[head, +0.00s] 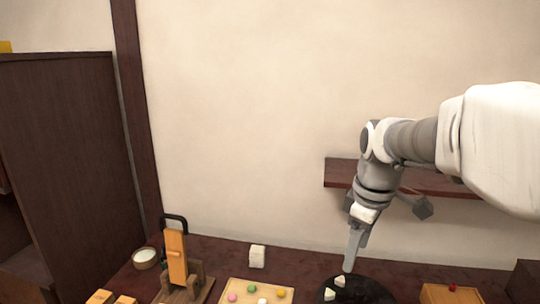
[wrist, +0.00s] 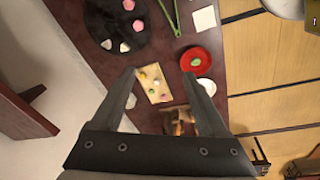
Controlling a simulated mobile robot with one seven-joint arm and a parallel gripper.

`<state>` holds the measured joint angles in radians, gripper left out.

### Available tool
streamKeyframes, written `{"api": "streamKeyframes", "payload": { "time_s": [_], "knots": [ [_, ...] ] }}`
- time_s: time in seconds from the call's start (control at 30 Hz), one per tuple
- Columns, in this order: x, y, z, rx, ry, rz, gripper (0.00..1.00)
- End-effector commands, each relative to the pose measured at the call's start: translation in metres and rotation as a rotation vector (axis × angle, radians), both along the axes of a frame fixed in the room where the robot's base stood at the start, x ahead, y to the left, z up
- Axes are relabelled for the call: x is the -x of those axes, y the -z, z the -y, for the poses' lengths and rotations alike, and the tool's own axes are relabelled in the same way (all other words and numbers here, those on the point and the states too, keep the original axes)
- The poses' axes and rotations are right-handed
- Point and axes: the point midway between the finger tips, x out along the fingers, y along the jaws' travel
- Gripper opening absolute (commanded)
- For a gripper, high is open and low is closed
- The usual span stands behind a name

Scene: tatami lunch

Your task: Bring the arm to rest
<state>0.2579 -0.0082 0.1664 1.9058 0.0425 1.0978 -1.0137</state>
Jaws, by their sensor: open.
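My gripper (head: 350,262) hangs from my arm at the right in the head view, its fingers pointing down near the black round plate (head: 372,290). In the wrist view my gripper (wrist: 160,92) shows two fingers spread wide apart with nothing between them but the counter far below. The black round plate also shows in the wrist view (wrist: 126,12), with several small pieces on it. A wooden board (head: 238,290) with several small coloured pieces lies left of the gripper; it shows between the fingers in the wrist view (wrist: 154,92).
A dark shelf (head: 340,172) on the wall is behind my arm. A wooden stand (head: 180,290), a small bowl (head: 145,257) and a white block (head: 257,256) stand on the counter to the left. In the wrist view, a red dish (wrist: 194,53) and tatami floor (wrist: 265,55) lie to the right.

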Motion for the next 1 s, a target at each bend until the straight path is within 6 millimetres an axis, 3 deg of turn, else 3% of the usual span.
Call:
{"api": "streamKeyframes", "payload": {
  "time_s": [0.03,0.23,0.6,0.8,1.0],
  "knots": [
    [0.014,-0.013,-0.005,0.003,0.057,0.026,0.77],
    [0.062,-0.036,-0.015,-0.02,0.298,0.117,0.77],
    [0.143,-0.049,-0.025,-0.171,0.708,0.267,0.77],
    [0.165,-0.045,-0.027,-0.246,0.836,0.303,0.77],
    [0.17,-0.043,-0.028,-0.265,0.866,0.308,0.77]
  ]
}}
